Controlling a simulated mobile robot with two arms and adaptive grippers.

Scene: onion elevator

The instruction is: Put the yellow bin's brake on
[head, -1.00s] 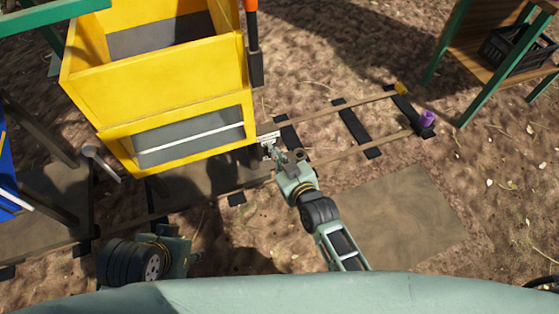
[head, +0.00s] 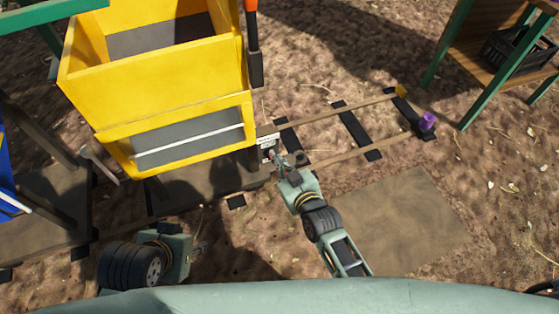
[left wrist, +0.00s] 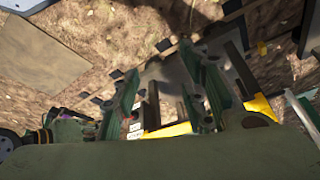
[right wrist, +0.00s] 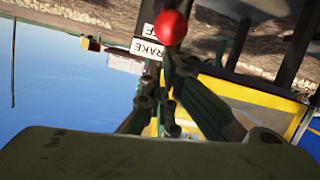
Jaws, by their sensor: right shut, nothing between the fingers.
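The yellow bin (head: 160,92) stands at the upper left of the head view, on a dark base over the rails. A white sign (head: 267,140) is at its lower right corner. In the right wrist view a sign (right wrist: 147,48) reads "BRAKE", with a red ball knob (right wrist: 171,27) in front of it. My right gripper (head: 279,159) is shut and empty, its tips close to the sign. In the right wrist view its fingertips (right wrist: 172,72) are just below the knob; I cannot tell if they touch it. My left gripper (head: 200,247) is open and empty, low over the ground, away from the bin.
Wooden rails (head: 350,115) run right from the bin to end stops with a purple piece (head: 427,121). A shelf with a black crate (head: 515,50) stands at upper right. A flat brown board (head: 405,220) lies at lower right. Blue panels (head: 8,190) are at far left.

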